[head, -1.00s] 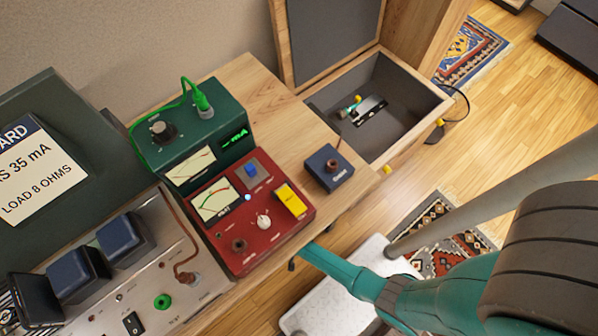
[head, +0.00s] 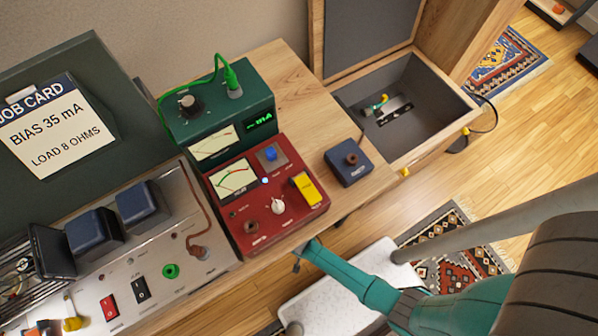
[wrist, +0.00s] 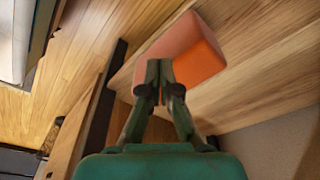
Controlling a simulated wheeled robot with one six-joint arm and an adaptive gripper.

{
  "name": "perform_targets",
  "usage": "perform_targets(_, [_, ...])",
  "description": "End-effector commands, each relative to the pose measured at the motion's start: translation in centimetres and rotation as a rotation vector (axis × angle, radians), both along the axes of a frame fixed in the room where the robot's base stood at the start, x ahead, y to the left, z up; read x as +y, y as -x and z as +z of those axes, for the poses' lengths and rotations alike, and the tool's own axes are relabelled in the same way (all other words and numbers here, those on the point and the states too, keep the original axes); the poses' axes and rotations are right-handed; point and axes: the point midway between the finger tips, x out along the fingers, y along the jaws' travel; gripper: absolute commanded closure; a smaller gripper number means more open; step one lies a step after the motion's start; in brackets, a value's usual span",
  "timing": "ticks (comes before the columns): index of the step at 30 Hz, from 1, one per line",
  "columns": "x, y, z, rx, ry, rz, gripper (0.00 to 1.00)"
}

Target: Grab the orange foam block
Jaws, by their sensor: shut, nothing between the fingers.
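The orange foam block (wrist: 197,58) shows in the wrist view, just beyond my fingertips, against a pale wooden surface. Its lower left part is covered by the fingers. My gripper (wrist: 160,66) is shut with nothing between its fingers. The fingertips overlap the block in the picture; I cannot tell whether they touch it. In the head view my teal arm reaches the bench's front edge, its fingers are not clearly visible, and I cannot make out this block there.
A dark upright edge (wrist: 103,105) stands left of my fingers. In the head view, the wooden bench (head: 290,85) carries a red meter box (head: 243,215), a green meter unit (head: 215,105) and a blue box (head: 348,165). An open grey-lined bin (head: 425,75) is at the right.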

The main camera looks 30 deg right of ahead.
Motion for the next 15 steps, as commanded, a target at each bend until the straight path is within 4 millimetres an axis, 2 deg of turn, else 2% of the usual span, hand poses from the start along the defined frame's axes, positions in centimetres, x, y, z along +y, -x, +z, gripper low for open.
perform_targets(15, [4.3,4.4,0.0,0.000,0.000,0.004,1.00])
